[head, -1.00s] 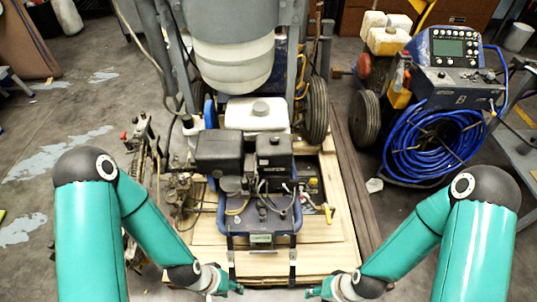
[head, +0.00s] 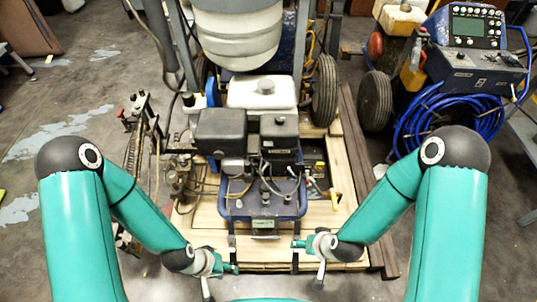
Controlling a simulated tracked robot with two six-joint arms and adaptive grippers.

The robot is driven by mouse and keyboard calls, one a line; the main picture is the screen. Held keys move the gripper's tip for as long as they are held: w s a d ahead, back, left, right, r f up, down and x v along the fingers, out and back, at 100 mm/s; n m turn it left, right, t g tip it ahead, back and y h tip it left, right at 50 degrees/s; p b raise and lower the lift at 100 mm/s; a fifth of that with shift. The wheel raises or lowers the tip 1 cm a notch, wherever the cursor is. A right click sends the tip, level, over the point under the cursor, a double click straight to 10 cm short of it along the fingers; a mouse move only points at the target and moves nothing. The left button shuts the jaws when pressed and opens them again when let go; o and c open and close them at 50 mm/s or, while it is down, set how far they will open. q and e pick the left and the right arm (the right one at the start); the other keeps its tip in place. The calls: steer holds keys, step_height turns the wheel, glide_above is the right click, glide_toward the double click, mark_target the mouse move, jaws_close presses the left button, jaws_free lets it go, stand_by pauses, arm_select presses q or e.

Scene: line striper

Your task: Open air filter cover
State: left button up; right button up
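The engine of the line striper stands in the middle of the head view. Two black boxes sit on it, a larger left one (head: 221,130) and a right one (head: 279,137). The left one looks like the air filter cover, and it sits in place on the engine. My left gripper (head: 221,279) is below and in front of the engine, by the front edge of the boards, with its fingers spread and nothing between them. My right gripper (head: 308,264) is in front of the engine's right side, its fingers also apart and empty. Neither touches a black box.
A white tank (head: 262,93) and a large pale container (head: 237,38) stand behind the engine. Wooden boards (head: 210,238) lie under the machine. A device with a blue hose coil (head: 440,125) is at the right. Thin metal parts (head: 140,150) stand at the left.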

mark_target(280, 133)
steer(key=w+a+f+n+t+h+b, duration=0.1)
steer(key=w+a+t+b, duration=0.25)
steer(key=w+b, duration=0.35)
steer(key=w+a+f+t+b, duration=0.2)
steer(key=w+t+b, duration=0.2)
steer(key=w+b, duration=0.25)
steer(key=w+a+r+t+h+b, duration=0.2)
steer(key=a+r+t+b, duration=0.45)
steer(key=r+b, duration=0.2)
arm_select(q)
step_height(280, 133, down, 27)
steer(key=b, duration=0.2)
arm_select(e)
steer(key=w+d, duration=0.1)
steer(key=w, duration=1.5)
steer(key=shift+w+f+t, duration=0.25)
steer(key=shift+w+t, duration=0.05)
steer(key=shift+w, duration=0.05)
jaws_close()
